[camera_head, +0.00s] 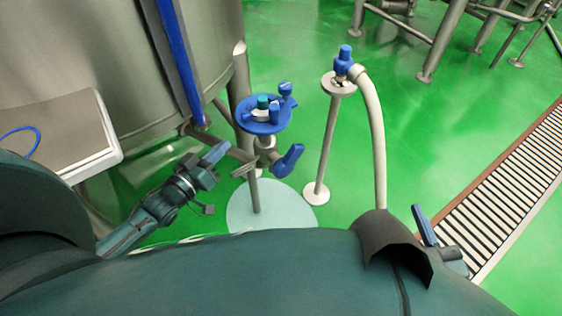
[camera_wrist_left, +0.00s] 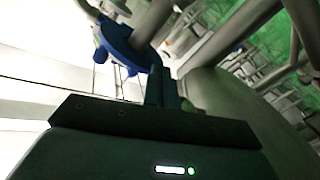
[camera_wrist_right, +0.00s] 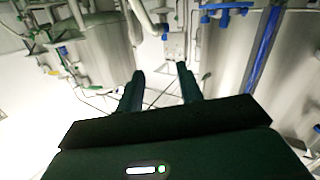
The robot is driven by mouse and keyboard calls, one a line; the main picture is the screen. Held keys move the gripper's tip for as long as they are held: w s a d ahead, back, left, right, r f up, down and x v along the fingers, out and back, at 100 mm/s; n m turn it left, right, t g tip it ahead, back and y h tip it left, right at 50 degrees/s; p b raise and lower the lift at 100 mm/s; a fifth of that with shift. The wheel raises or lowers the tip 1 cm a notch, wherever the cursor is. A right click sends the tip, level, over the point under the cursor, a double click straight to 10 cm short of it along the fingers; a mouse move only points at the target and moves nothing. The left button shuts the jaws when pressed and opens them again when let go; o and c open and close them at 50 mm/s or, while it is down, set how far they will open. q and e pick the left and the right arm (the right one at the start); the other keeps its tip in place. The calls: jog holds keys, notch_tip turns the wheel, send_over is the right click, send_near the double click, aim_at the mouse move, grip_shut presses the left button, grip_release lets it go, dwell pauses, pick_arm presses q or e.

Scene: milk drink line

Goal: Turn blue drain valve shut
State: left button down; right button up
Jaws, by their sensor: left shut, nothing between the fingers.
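The blue drain valve handle (camera_head: 288,160) sticks out low on the right of the steel post, under a round blue tray (camera_head: 246,123). It is angled up to the right. My left gripper (camera_head: 217,154) is left of the post, apart from the blue handle in the head view. Its fingers are together and empty in the left wrist view (camera_wrist_left: 161,88). The blue tray shows beyond them from below (camera_wrist_left: 122,45); I cannot make out the drain handle there. My right gripper (camera_head: 425,225) is at the lower right, and its fingers are apart and empty in the right wrist view (camera_wrist_right: 160,88).
Several small items, blue and teal, are on the tray. A second stand (camera_head: 322,140) with a blue-topped fitting (camera_head: 344,62) and a curved pipe is to the right. A large steel tank (camera_head: 215,45) is at left. A floor grate (camera_head: 510,190) runs at right; green floor lies between.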

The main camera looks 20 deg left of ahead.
pick_arm(q)
jog(key=s+d+f+m+g+h+b, duration=0.25)
jog(key=s+d+m+h, duration=0.25)
jog(key=m+h, duration=0.3)
jog(key=m, duration=0.1)
send_near(293, 148)
notch_tip(293, 148, up, 3)
jog(key=w+d, duration=0.1)
jog(key=d, duration=0.1)
jog(key=shift+w+d+f+t+y+b, duration=0.15)
jog(key=shift+w+d+f+y+b, duration=0.2)
jog(key=shift+w+b, duration=0.2)
jog(key=shift+w+d+f+t+y+b, duration=0.15)
jog(key=shift+w+d+f+b, duration=0.1)
jog(key=shift+w+f+b, duration=0.3)
jog(key=shift+w+d+f+b, duration=0.25)
jog(key=shift+w+d+b, duration=0.05)
jog(key=shift+w+d, duration=0.05)
pick_arm(e)
jog(key=shift+w+a+f+n+t+y, duration=0.1)
jog(key=shift+a+n+t+y, duration=0.25)
jog(key=shift+t+y, duration=0.25)
jog(key=shift+w+a+n+t+y, duration=0.1)
jog(key=shift+a+n+t+y, duration=0.2)
jog(key=shift+t+y, duration=0.25)
